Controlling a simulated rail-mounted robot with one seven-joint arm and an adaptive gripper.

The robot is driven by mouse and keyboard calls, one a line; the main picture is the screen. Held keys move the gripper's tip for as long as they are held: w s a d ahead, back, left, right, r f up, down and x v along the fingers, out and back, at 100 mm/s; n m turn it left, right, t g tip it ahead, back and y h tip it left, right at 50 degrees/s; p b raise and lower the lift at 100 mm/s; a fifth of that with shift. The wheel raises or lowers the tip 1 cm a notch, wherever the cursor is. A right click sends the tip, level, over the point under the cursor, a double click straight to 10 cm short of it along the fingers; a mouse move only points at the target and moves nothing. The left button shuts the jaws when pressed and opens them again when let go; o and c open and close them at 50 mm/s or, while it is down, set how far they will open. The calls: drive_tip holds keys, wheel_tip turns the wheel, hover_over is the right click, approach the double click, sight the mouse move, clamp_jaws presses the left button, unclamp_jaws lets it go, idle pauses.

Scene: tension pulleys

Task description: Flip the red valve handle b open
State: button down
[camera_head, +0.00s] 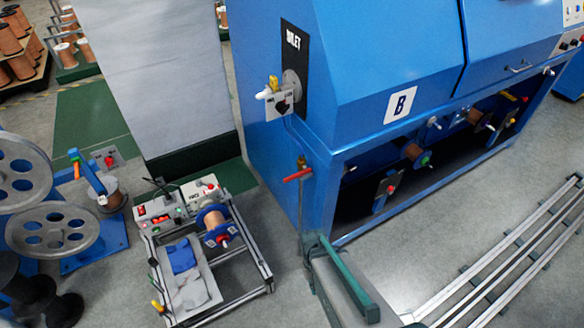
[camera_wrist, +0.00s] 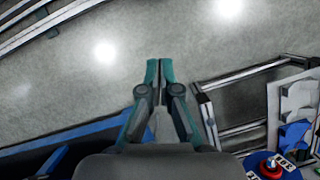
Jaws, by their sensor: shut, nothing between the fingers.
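The red valve handle (camera_head: 298,175) shows in the head view. It is a short lever sticking out to the left, roughly crosswise to the thin vertical pipe at the blue machine's front corner. A small brass valve body (camera_head: 301,162) sits just above it. My gripper (camera_wrist: 159,62), grey with teal fingers, is shut and empty in the wrist view, over bare floor. It also shows at the bottom centre of the head view (camera_head: 318,243), below and slightly right of the handle and apart from it in the picture. The handle does not show in the wrist view.
The blue machine (camera_head: 385,65), marked B, fills the upper right. A cart (camera_head: 265,270) with a spool and control box stands left of my gripper. Metal rails (camera_head: 500,255) run along the right. A cable reel stand (camera_head: 95,255) is far left. Floor between is open.

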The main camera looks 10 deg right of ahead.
drive_tip(key=w+r+t+p, duration=0.1)
drive_tip(key=w+r, duration=0.8)
drive_tip(key=w+a+r+n+t+p, duration=0.1)
drive_tip(key=w+r+t+p, duration=0.1)
drive_tip(key=w+r, duration=0.7)
drive_tip(key=w+r+t+p, duration=0.1)
drive_tip(key=w+r+p, duration=0.1)
drive_tip(key=w+r, duration=0.7)
drive_tip(key=shift+w+a+r, duration=0.1)
drive_tip(key=shift+a+r, duration=0.1)
drive_tip(key=shift+r, duration=0.8)
wheel_tip(320, 180, up, 12)
drive_tip(key=n+p, duration=0.1)
drive_tip(key=n, duration=0.1)
hover_over(292, 176)
drive_tip(key=shift+r, duration=0.2)
drive_tip(key=shift+f, duration=0.15)
wheel_tip(292, 176, down, 14)
drive_tip(key=p, duration=0.4)
